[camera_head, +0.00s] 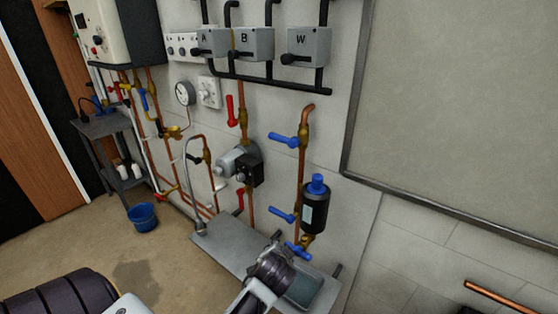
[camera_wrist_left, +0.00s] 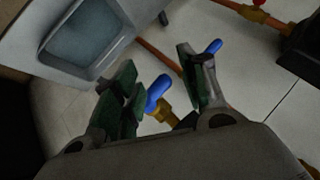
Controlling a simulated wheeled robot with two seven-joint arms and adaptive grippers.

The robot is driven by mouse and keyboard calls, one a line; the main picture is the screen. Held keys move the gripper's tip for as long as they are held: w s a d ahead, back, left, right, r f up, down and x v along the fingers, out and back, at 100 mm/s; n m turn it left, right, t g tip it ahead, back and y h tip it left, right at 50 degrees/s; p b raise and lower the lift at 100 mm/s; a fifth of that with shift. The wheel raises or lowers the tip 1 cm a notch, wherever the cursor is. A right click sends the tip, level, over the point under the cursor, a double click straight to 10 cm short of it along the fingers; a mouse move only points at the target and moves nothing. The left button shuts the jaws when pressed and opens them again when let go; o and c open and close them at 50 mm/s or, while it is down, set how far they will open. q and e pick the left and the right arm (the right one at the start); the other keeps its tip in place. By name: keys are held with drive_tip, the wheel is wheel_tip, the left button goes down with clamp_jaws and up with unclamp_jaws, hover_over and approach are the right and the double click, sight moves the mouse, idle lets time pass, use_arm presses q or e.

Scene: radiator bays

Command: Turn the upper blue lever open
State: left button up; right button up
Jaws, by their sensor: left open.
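The upper blue lever (camera_head: 283,140) sticks out left from a brass valve on the right-hand copper pipe in the head view. A second blue lever (camera_head: 281,214) is lower on that pipe, beside a black canister with a blue cap (camera_head: 317,190). A third small blue handle (camera_head: 298,250) is below the canister. My left gripper (camera_head: 275,255) is low, well below the upper lever, in front of the steel tray. In the left wrist view its fingers (camera_wrist_left: 158,92) are open, with one blue handle (camera_wrist_left: 157,90) showing between them; contact cannot be told. Another blue handle (camera_wrist_left: 213,46) shows behind the right finger.
A pump (camera_head: 240,165) and red levers (camera_head: 231,111) are on the pipe to the left. Grey boxes (camera_head: 309,46) with black pipes are above. A steel shelf with a tray (camera_head: 305,290) is below.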

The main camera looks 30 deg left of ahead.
use_arm(q)
drive_tip(key=w+a+r+m+t+y, duration=0.1)
drive_tip(key=w+a+r+t+y, duration=0.15)
drive_tip(key=r, duration=0.45)
drive_tip(key=w+a+r+m+t+y, duration=0.15)
drive_tip(key=w+r, duration=0.25)
drive_tip(key=r, duration=0.4)
drive_tip(key=m+t+y, duration=0.2)
drive_tip(key=t+y, duration=0.1)
drive_tip(key=y, duration=0.1)
approach(280, 141)
drive_tip(key=v, duration=0.2)
drive_tip(key=shift+n, duration=0.25)
drive_tip(key=p+x, duration=0.1)
drive_tip(key=x, duration=0.6)
drive_tip(key=shift+w+p, duration=0.15)
drive_tip(key=shift+p, duration=0.15)
drive_tip(key=p+x, duration=0.1)
drive_tip(key=x, duration=0.4)
drive_tip(key=shift+a, duration=0.1)
drive_tip(key=shift+w+a+r, duration=0.1)
drive_tip(key=shift+w+a, duration=0.4)
drive_tip(key=shift+w, duration=0.1)
use_arm(e)
drive_tip(key=a+r, duration=0.2)
drive_tip(key=a, duration=0.1)
drive_tip(key=shift+r, duration=0.4)
drive_tip(key=shift+a, duration=0.1)
